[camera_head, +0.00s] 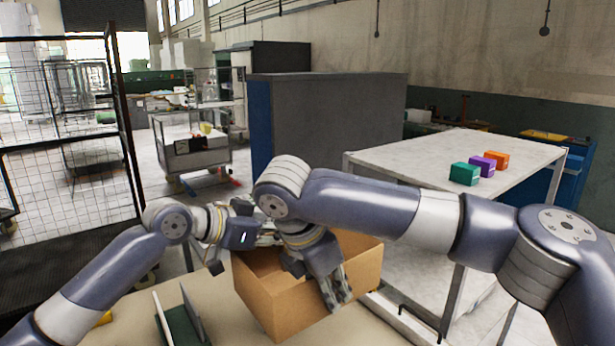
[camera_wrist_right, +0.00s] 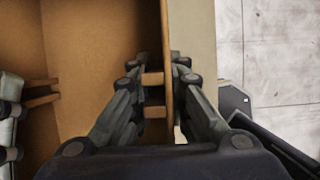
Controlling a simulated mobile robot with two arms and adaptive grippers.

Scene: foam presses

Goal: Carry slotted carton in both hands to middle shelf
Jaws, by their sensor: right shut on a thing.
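The open brown carton (camera_head: 290,305) is at the bottom centre of the head view, above or on a beige surface; I cannot tell which. My right gripper (camera_head: 335,290) is shut on the carton's right-hand wall, one finger on each side. In the right wrist view its fingers (camera_wrist_right: 158,75) straddle this wall (camera_wrist_right: 167,60). My left gripper (camera_head: 262,232) is at the carton's far left side, mostly hidden behind my right arm. Part of it shows at the left edge of the wrist view (camera_wrist_right: 10,112), beside the carton wall; its grip is unclear.
A pale table (camera_head: 430,165) at the right bears a green block (camera_head: 464,174), a purple block (camera_head: 482,167) and an orange block (camera_head: 496,160). A black mesh rack (camera_head: 128,130) with shelves stands left. A grey cabinet (camera_head: 330,120) is behind. A green slotted item (camera_head: 180,325) is left of the carton.

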